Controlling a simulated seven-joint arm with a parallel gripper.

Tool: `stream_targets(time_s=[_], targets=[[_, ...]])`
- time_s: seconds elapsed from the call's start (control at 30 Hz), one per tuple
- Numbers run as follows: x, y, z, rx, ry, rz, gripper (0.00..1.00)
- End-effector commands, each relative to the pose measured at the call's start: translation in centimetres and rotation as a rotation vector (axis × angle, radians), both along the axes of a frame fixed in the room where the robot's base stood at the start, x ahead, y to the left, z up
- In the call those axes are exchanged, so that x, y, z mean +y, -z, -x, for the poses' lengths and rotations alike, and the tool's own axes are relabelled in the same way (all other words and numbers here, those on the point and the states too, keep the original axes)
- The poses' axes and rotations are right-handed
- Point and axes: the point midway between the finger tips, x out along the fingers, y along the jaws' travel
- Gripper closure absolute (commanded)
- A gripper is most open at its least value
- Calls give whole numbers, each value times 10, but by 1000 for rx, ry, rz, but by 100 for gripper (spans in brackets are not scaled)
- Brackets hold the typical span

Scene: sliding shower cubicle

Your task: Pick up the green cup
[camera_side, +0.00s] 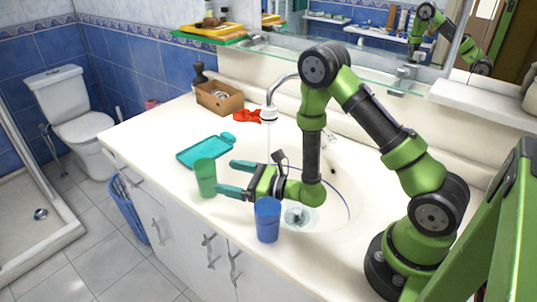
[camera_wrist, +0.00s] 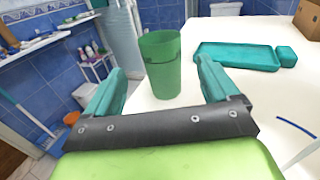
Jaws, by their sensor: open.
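The green cup (camera_side: 205,178) stands upright on the white counter near its front edge, left of my gripper in the side view. My gripper (camera_side: 236,178) is open and level, its two teal fingers pointing at the cup. In the wrist view the green cup (camera_wrist: 161,65) stands ahead, roughly between the lines of the two fingers (camera_wrist: 160,85) and a little beyond their tips. The fingers look apart from the cup, with nothing held between them.
A blue cup (camera_side: 268,219) stands close beside my gripper, at the counter's front. A teal tray (camera_side: 205,151) lies behind the green cup. The sink basin (camera_side: 330,200) and faucet (camera_side: 272,100) are behind and right. A cardboard box (camera_side: 219,98) sits at the back.

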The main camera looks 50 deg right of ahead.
Motion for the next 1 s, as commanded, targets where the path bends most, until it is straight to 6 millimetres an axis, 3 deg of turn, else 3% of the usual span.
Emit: stream_targets(time_s=[0.03,0.2,0.47,0.73,1.0], targets=[[0,10,0,3,0,0,12],[1,23,-2,-1,0,1,12],[10,23,-27,-5,-2,0,12],[22,25,-63,-5,-2,0,12],[25,25,-72,-2,-1,-1,12]])
